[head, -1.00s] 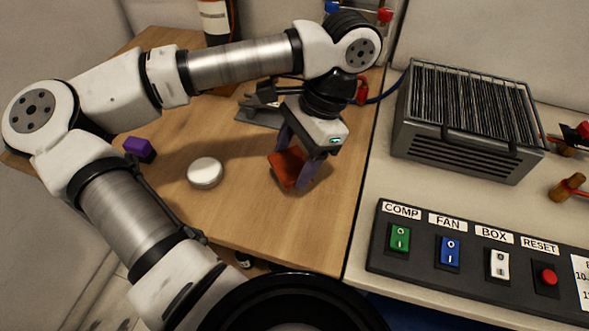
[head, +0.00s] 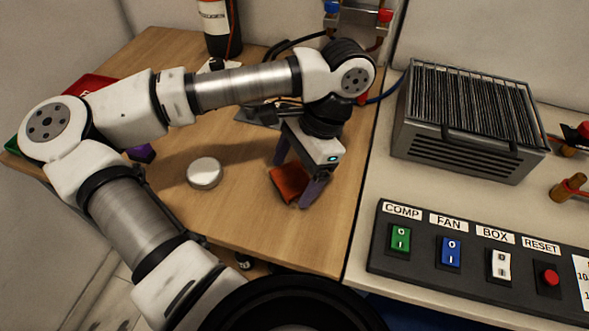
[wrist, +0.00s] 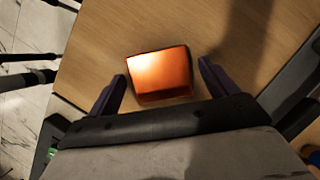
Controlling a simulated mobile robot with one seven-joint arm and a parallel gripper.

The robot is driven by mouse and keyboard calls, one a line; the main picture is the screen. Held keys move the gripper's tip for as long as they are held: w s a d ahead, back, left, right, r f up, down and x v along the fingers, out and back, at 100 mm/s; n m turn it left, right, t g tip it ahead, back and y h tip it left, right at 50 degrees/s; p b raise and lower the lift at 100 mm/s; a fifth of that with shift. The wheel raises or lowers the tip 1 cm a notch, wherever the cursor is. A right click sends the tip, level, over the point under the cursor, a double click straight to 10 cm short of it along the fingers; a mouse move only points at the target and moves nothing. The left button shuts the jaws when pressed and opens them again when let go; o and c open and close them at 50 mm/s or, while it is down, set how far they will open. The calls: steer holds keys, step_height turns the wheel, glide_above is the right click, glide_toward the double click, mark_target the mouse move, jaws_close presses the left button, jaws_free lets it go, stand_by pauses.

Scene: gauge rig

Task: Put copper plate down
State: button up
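The copper plate (head: 289,184) is a small orange-brown block lying on the wooden table, right of the white disc. In the wrist view the copper plate (wrist: 159,74) lies between my two purple fingers, with a gap on each side. My gripper (head: 291,182) is open around it, pointing down, with its fingers spread wider than the plate. In the wrist view my gripper (wrist: 162,78) holds nothing.
A round white disc (head: 205,172) lies left of the plate. A purple cube (head: 142,153) sits farther left, partly behind my arm. A grey finned box (head: 465,125) and a switch panel (head: 480,255) stand on the right bench. The wooden table (head: 230,225) is clear in front.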

steer(key=v, duration=1.2)
steer(key=shift+r+p, duration=0.2)
steer(key=shift+p, duration=0.15)
